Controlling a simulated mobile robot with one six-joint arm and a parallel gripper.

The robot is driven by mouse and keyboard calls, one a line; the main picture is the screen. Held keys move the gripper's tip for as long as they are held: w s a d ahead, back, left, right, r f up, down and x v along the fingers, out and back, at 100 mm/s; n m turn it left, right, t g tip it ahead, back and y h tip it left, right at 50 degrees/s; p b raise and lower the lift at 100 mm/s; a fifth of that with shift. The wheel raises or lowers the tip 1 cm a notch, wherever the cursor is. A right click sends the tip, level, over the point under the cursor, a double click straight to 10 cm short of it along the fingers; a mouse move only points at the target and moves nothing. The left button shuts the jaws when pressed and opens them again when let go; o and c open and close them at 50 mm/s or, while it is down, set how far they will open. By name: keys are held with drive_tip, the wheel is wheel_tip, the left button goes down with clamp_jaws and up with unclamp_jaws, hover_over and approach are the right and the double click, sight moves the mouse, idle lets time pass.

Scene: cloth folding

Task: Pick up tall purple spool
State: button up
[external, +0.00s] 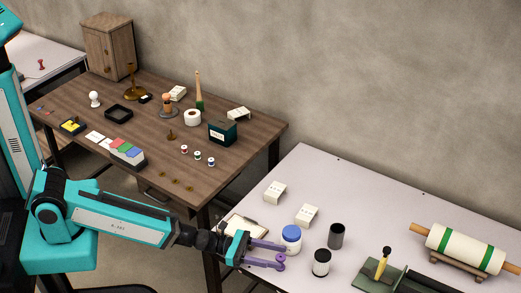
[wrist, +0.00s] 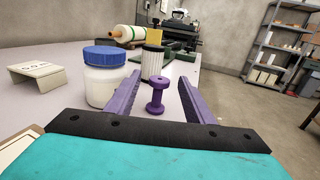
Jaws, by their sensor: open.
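The tall purple spool (wrist: 157,97) stands upright between the two purple fingers of my gripper (wrist: 160,95) in the wrist view. The fingers are open, with a gap on each side of the spool. In the external view the spool (external: 279,262) shows near the fingertips of my gripper (external: 272,256), low over the light table.
A white jar with a blue lid (external: 291,239) stands close beside the gripper. A white jar with a black lid (external: 321,262) and a dark cylinder (external: 336,236) stand beyond. Folded white cards (external: 275,191) and a green-banded roll (external: 460,248) lie farther off on the light table.

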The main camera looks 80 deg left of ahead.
drive_tip(key=shift+w+d+b, duration=0.2)
drive_tip(key=shift+w+b, duration=0.1)
drive_tip(key=shift+b, duration=0.05)
drive_tip(key=shift+w, duration=0.15)
drive_tip(key=shift+w+d+f+b, duration=0.1)
drive_tip(key=shift+w+d+b, duration=0.1)
drive_tip(key=shift+b, duration=0.5)
drive_tip(key=shift+b+x, duration=1.1)
drive_tip(key=shift+b, duration=0.05)
drive_tip(key=shift+w+d+r, duration=0.1)
drive_tip(key=shift+w+r, duration=0.15)
drive_tip(key=shift+w, duration=0.05)
drive_tip(key=shift+p+x, duration=0.45)
drive_tip(key=shift+x, duration=0.35)
